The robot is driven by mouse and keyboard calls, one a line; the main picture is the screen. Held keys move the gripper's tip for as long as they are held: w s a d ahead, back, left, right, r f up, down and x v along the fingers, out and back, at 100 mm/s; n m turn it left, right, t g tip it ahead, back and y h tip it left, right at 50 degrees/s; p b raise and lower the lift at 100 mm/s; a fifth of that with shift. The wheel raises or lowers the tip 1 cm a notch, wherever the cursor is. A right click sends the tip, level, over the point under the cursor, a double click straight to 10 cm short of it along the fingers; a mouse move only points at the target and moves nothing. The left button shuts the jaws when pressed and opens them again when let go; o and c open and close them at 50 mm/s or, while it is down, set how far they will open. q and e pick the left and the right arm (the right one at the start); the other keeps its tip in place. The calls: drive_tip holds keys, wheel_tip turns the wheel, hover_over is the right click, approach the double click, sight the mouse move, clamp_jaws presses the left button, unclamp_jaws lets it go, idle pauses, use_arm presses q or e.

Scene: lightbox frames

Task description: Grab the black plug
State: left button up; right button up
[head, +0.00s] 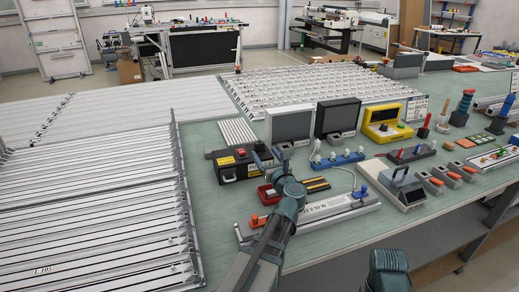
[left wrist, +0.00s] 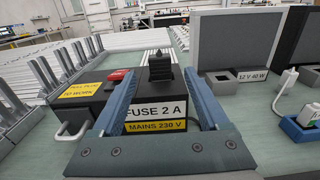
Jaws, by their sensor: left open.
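A black plug (left wrist: 160,68) stands upright at the top of the black box with the "FUSE 2 A" and "MAINS 230 V" labels (left wrist: 152,118) in the left wrist view. My left gripper (left wrist: 162,82) is open, its blue-grey fingers apart on either side of the plug in the picture. I see no contact with the plug. In the head view my left gripper (head: 266,158) is at the right side of the black box (head: 226,170). I cannot make out the plug clearly there. My right gripper is not in view.
The box carries a red switch (left wrist: 117,75) and a metal handle (left wrist: 72,130). Grey panels (head: 290,125) stand behind my gripper. White slatted frames (head: 95,200) fill the left.

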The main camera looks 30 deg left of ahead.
sight(261, 146)
use_arm(q)
drive_tip(key=x, duration=0.5)
drive_tip(key=shift+r, duration=0.2)
clamp_jaws()
